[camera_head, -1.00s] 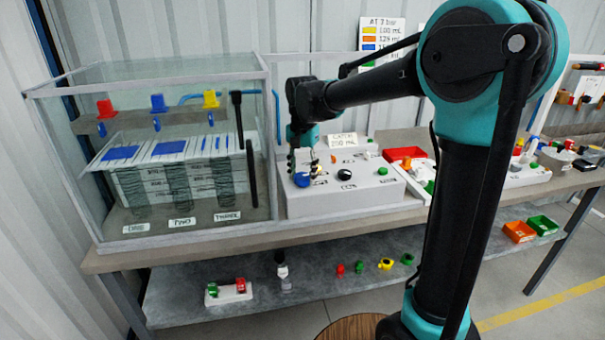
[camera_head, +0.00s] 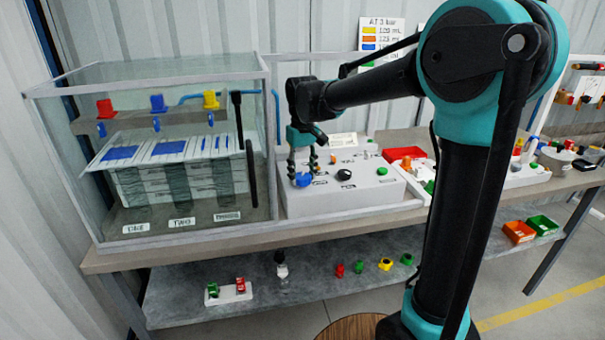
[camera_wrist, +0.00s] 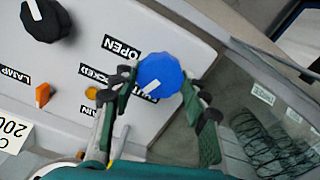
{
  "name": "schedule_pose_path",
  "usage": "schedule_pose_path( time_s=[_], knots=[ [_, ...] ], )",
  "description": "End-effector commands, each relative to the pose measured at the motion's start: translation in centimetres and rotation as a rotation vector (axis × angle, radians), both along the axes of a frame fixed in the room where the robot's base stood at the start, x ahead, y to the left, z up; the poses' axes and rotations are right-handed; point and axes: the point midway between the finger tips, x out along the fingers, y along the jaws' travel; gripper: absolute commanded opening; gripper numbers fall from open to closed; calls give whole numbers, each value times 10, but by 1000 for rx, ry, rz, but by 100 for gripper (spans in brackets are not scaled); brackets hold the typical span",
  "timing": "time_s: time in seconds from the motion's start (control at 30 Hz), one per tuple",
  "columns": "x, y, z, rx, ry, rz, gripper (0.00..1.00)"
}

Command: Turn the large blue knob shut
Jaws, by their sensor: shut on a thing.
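The large blue knob (camera_head: 303,180) is on the left part of the white control box (camera_head: 375,199). In the wrist view the blue knob (camera_wrist: 160,74) is faceted, with a white pointer line running toward its lower left. My gripper (camera_head: 302,173) reaches down onto it from above. In the wrist view my gripper (camera_wrist: 163,86) has one finger on each side of the knob, shut on it. A label reading OPEN (camera_wrist: 121,47) is up and left of the knob. Other labels beside the knob are partly hidden by the left finger.
A black knob (camera_head: 344,174) and a green button (camera_head: 382,171) sit right of the blue knob on the box. A small orange switch (camera_wrist: 42,94) is near the LAMP label. A glass tank (camera_head: 262,150) stands close on the left. A red tray (camera_head: 405,154) lies right of the box.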

Motion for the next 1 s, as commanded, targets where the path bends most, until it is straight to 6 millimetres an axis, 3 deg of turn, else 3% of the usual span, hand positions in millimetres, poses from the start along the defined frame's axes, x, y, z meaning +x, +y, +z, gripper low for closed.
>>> schedule_pose_path(
  time_s=[0.5, 1.0],
  knots=[
    [1, 0, 0, 1, -1, 343, 16],
    [1, 0, 0, 1, -1, 413, 16]
  ],
)
